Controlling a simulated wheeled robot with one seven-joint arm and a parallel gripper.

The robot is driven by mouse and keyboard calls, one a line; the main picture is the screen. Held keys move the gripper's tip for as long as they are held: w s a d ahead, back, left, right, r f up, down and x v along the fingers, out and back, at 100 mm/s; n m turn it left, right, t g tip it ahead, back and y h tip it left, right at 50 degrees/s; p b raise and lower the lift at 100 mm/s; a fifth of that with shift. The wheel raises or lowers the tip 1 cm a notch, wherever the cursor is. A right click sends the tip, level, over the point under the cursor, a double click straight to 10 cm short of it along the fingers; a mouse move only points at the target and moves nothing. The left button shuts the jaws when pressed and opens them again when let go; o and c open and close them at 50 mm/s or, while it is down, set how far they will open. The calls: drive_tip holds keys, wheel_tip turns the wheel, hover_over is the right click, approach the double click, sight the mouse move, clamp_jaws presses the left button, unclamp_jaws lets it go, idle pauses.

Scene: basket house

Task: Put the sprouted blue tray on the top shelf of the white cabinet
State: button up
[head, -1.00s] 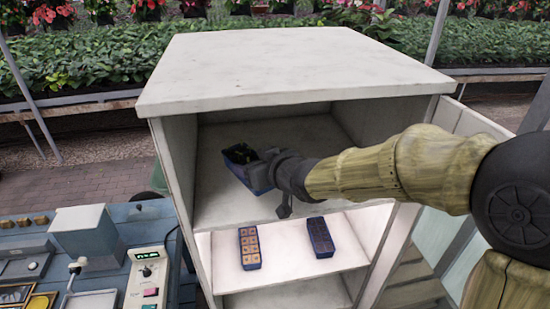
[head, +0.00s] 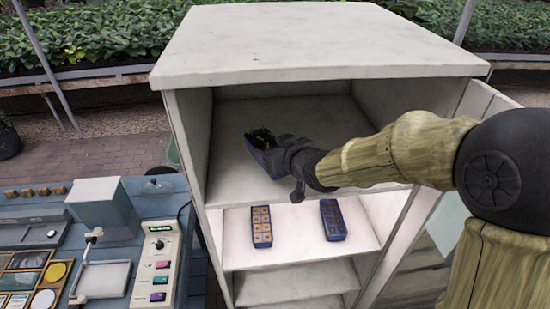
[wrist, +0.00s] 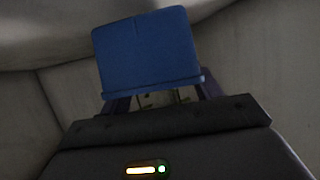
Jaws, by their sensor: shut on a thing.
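The sprouted blue tray (head: 262,141) is inside the top compartment of the white cabinet (head: 310,45), over its top shelf (head: 232,180). Dark green sprouts show at its far end. My gripper (head: 283,153) is shut on the tray's near end. In the wrist view the tray's blue end wall (wrist: 148,50) stands in front of my gripper (wrist: 155,98), and the fingertips are mostly hidden. I cannot tell whether the tray's underside touches the shelf.
Two other blue trays, one with tan cells (head: 261,227) and one darker (head: 332,220), sit on the lit shelf below. A blue workbench (head: 160,205) with instruments stands left of the cabinet. The top shelf has free room around the tray.

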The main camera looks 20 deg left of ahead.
drive_tip(key=shift+w+d, duration=0.1)
drive_tip(key=shift+w, duration=0.05)
drive_tip(key=shift+f, duration=0.2)
wheel_tip(320, 180, down, 3)
drive_tip(key=shift+w+f+p, duration=0.1)
drive_tip(key=shift+f+p, duration=0.1)
drive_tip(key=shift+p, duration=0.25)
drive_tip(key=o, duration=1.1)
drive_tip(key=shift+f, duration=0.1)
drive_tip(key=shift+d, duration=0.1)
